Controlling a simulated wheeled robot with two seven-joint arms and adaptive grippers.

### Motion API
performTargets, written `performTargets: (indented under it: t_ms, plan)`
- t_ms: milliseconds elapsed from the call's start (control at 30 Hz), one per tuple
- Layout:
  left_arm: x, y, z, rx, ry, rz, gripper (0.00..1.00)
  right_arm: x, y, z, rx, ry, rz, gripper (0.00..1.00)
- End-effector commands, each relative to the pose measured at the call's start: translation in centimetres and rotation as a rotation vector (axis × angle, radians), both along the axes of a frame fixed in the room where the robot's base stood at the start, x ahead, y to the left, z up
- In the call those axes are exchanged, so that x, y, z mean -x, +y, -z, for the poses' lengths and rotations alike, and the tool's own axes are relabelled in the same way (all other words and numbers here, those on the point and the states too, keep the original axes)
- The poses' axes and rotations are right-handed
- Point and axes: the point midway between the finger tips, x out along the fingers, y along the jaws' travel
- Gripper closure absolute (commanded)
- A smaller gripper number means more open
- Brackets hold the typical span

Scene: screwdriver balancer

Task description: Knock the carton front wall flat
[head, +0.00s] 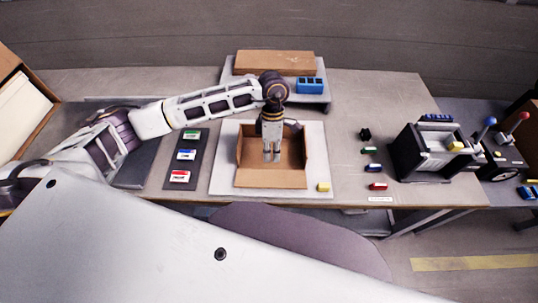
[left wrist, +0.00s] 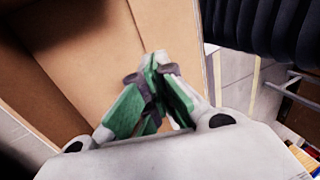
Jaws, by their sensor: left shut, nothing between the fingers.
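The open cardboard carton (head: 271,180) sits on a white board on the table, in the middle of the head view. Its back and side walls stand up. At its near side a brown panel reaches toward the board's near edge; I cannot tell for sure how flat it lies. My left gripper (head: 271,158) points down over the carton's inside, between the side walls. Its fingers are together and empty. In the left wrist view the green-padded fingertips (left wrist: 158,65) meet in front of brown cardboard (left wrist: 85,50). My right gripper is in neither view.
The white board (head: 222,172) has a yellow block (head: 323,187) at its near right. A dark strip (head: 174,170) with coloured items lies left. Several small blocks and a black machine (head: 428,165) stand right. A cardboard slab (head: 274,62) and blue bin (head: 310,85) stand behind.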

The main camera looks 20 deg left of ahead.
Motion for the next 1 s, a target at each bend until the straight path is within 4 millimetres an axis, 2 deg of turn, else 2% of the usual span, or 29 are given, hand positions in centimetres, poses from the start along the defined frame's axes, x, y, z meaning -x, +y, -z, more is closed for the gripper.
performTargets:
  t_ms: [200, 600, 1000]
  plan:
    - [0.0, 0.0, -1.8, 0.000, -0.001, 0.001, 1.00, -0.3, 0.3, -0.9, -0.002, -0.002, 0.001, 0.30]
    - [0.0, 0.0, -4.5, -0.001, -0.001, -0.001, 1.00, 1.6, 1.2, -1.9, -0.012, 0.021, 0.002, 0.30]
    - [0.0, 0.0, -4.7, 0.000, 0.000, 0.000, 1.00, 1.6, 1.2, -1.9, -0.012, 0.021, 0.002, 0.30]
